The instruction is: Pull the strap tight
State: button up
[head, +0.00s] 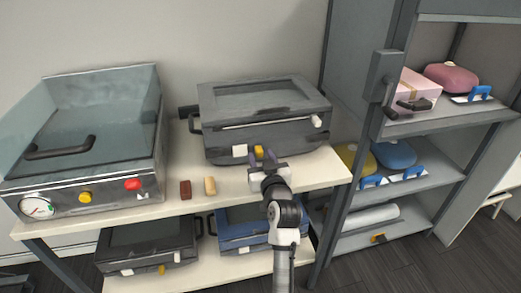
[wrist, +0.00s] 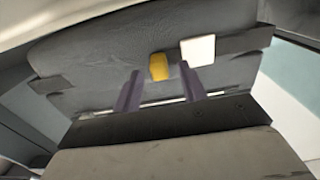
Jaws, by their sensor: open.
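A dark grey case (head: 262,105) lies on the right part of the upper shelf. A dark strap (wrist: 232,49) crosses its front face in the wrist view. A yellow tab (head: 259,152) and a white tag (head: 240,151) sit on this front. The wrist view shows the yellow tab (wrist: 158,66) on the strap, with the white tag (wrist: 198,50) to its right. My gripper (head: 264,157) is open at the case's front. In the wrist view its purple fingers (wrist: 160,85) stand apart, either side of the tab's line. I cannot tell whether they touch anything.
A metal appliance (head: 85,140) stands left on the upper shelf (head: 225,200), with small brown (head: 185,190) and tan (head: 210,186) blocks between. Black (head: 145,245) and blue (head: 240,225) cases lie below. A grey rack (head: 430,125) stands close on the right.

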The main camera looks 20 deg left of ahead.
jog(key=shift+x, duration=1.1)
jog(key=shift+d, duration=0.1)
grip_shut()
